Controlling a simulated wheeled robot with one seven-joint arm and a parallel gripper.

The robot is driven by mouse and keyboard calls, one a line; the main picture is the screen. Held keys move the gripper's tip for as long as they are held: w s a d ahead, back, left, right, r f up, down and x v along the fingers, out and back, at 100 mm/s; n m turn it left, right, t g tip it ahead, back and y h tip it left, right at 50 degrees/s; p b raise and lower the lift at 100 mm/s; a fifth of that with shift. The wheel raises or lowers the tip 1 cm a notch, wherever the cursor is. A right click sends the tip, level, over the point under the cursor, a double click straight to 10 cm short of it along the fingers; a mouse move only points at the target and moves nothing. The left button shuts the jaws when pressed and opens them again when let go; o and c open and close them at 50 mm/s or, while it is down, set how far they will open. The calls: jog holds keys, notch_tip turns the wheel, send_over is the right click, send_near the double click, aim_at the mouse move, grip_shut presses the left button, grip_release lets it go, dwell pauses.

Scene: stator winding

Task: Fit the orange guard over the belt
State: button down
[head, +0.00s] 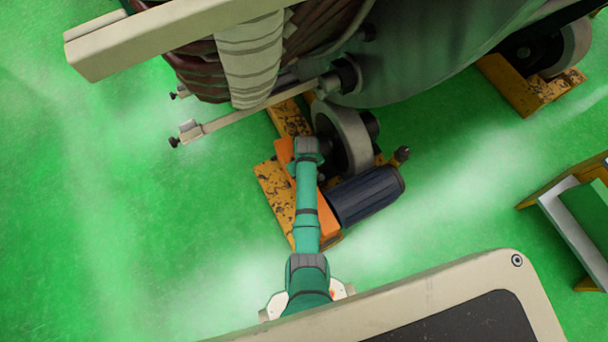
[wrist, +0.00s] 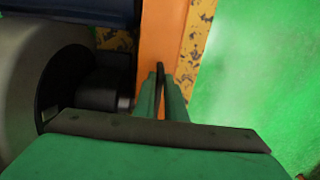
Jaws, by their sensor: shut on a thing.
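The orange guard (head: 328,218) lies along the worn yellow base (head: 272,188), beside the dark blue motor (head: 367,194) and the grey roller (head: 345,138). My arm covers much of it in the head view. In the wrist view the guard (wrist: 160,35) runs up the picture as a flat orange strip beyond my fingers. My gripper (wrist: 161,88) is shut on the guard, with its two green fingers close together. The exact contact is hard to see. The belt cannot be made out; the guard and my arm may hide it.
A large drum with dark windings and pale wrapping (head: 250,65) overhangs the roller. A thin bar (head: 240,118) sticks out left. A second roller stand (head: 530,85) is at upper right and a bench (head: 575,225) at right. The green floor at left is clear.

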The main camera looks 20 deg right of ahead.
jog(key=shift+f, duration=0.7)
dwell(0.7)
jog(key=c, duration=1.7)
grip_release()
jog(key=shift+f, duration=0.15)
jog(key=r, duration=1.1)
jog(key=shift+d, duration=0.2)
jog(key=shift+f, duration=0.1)
